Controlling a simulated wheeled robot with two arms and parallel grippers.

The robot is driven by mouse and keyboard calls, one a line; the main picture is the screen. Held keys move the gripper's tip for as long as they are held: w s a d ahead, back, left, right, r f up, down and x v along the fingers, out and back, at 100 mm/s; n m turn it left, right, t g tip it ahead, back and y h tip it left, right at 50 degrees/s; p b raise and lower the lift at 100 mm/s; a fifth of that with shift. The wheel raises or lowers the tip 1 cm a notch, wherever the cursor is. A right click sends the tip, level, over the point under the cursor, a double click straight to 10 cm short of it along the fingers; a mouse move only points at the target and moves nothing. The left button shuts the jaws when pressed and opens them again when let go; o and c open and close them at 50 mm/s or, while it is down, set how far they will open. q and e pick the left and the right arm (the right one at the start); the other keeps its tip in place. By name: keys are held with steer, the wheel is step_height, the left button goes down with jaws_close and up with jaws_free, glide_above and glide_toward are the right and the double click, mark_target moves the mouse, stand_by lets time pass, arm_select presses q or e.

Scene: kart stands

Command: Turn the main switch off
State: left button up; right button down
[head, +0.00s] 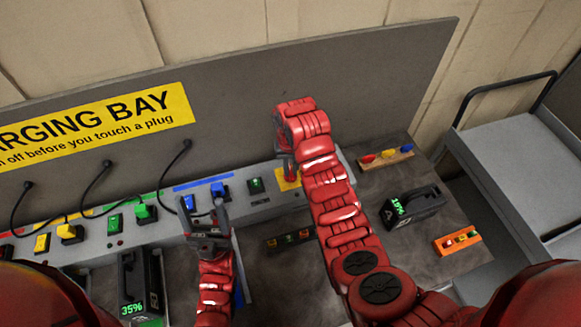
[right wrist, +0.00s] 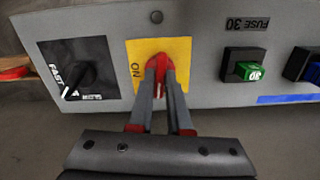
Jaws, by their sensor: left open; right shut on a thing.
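The main switch is a red handle (right wrist: 161,66) on a yellow plate (right wrist: 185,50) marked ON, seen in the right wrist view. My right gripper (right wrist: 160,88) is shut on this handle, one finger on each side of it. The fingers cover part of the handle. In the head view the yellow plate (head: 284,184) shows near the right end of the grey panel, and my right arm hides most of the switch. My left gripper (head: 206,212) is open in front of the panel, near a blue plug (head: 218,189).
A black FAST dial (right wrist: 76,75) sits on one side of the switch and a green fuse button (right wrist: 245,71) on the other. Coloured plugs and cables line the panel. A grey cart (head: 515,165) is at right.

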steer(key=shift+n, duration=0.9)
steer(key=c, duration=0.9)
jaws_free()
steer(key=shift+o, duration=0.2)
step_height(320, 180, up, 9)
steer(key=p, duration=0.6)
steer(key=shift+f+p, duration=0.1)
steer(key=shift+p, duration=0.3)
steer(key=r, duration=0.1)
step_height(320, 180, up, 7)
glide_above(290, 171)
steer(key=shift+w+r+b, duration=0.1)
steer(key=shift+r+b, duration=0.2)
steer(key=shift+b, duration=0.05)
